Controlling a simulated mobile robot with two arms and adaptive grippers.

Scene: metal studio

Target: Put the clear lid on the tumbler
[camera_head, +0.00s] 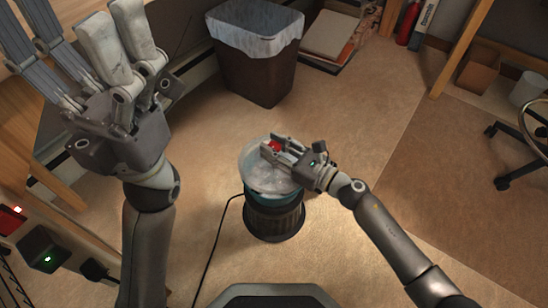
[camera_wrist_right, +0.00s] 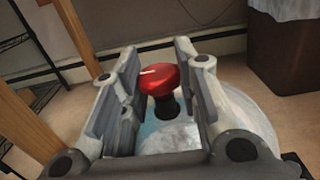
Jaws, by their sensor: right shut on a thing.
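The tumbler (camera_head: 273,222) stands on the floor in the head view, with a dark ribbed base and a teal upper part. The clear lid (camera_head: 250,158) is a round dome over its top, with a red knob (camera_head: 274,146). The lid looks shifted slightly up and left of the base in the picture; I cannot tell whether it touches the rim. My right gripper (camera_head: 271,150) is shut on the knob, which also shows between the fingers in the right wrist view (camera_wrist_right: 158,80). My left gripper (camera_head: 78,58) is open and empty, raised at the upper left.
A dark bin (camera_head: 258,75) with a pale liner stands behind the tumbler. A black cord (camera_head: 214,240) runs along the floor left of the tumbler. A wooden frame and a chair base (camera_head: 505,183) are at the right. The floor right of the tumbler is mostly clear.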

